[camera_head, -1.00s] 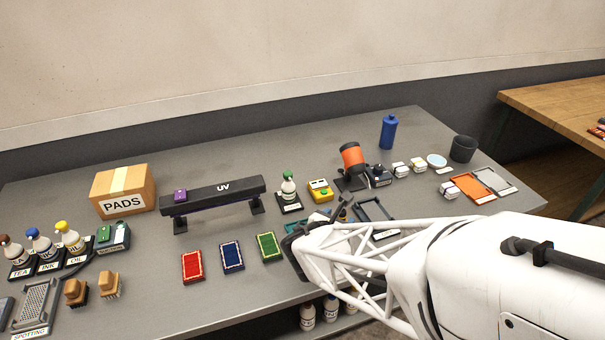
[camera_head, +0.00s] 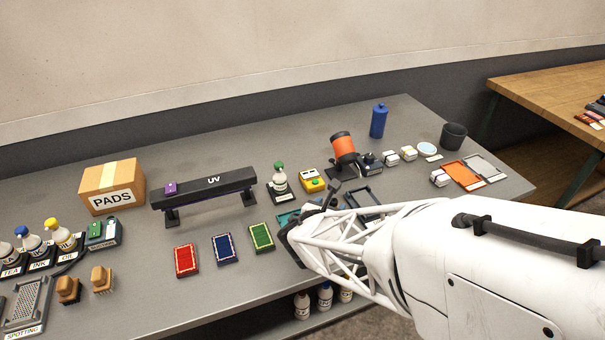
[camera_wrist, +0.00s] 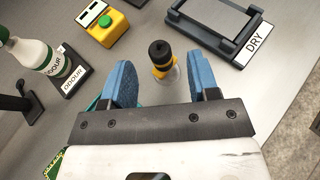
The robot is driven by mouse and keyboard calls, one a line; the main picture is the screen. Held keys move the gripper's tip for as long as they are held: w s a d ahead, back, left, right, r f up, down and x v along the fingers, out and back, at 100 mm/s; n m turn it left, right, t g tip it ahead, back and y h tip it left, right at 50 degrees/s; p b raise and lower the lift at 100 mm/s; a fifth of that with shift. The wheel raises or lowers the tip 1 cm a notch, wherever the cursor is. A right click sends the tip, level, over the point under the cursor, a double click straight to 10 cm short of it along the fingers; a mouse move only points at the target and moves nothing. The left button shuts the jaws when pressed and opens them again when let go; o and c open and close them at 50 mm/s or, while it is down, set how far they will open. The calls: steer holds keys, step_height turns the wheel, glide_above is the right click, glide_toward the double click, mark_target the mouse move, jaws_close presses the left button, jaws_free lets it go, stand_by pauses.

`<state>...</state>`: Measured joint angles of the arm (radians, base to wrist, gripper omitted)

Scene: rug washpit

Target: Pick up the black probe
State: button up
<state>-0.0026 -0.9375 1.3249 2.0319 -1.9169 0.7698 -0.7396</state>
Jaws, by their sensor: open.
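The black probe (camera_wrist: 158,52) stands up from the grey table in the wrist view, with a black top and a yellow band below it. A clear round piece shows at its foot. My gripper (camera_wrist: 161,82) is open, its two blue fingers apart on either side of the probe's picture position. The probe appears just beyond the fingertips, and I see no contact.
A yellow box with a green button (camera_wrist: 105,24), an odour bottle (camera_wrist: 35,52) and a dark DRY frame (camera_wrist: 212,30) surround the probe. A teal item (camera_wrist: 100,104) lies partly under my gripper. The UV bar (camera_head: 205,187) and coloured pads (camera_head: 228,250) lie to the left.

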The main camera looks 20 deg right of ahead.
mark_target(335, 200)
steer(key=shift+w+d, duration=0.15)
stand_by(0.3)
steer(key=shift+x, duration=2.55)
jaws_close()
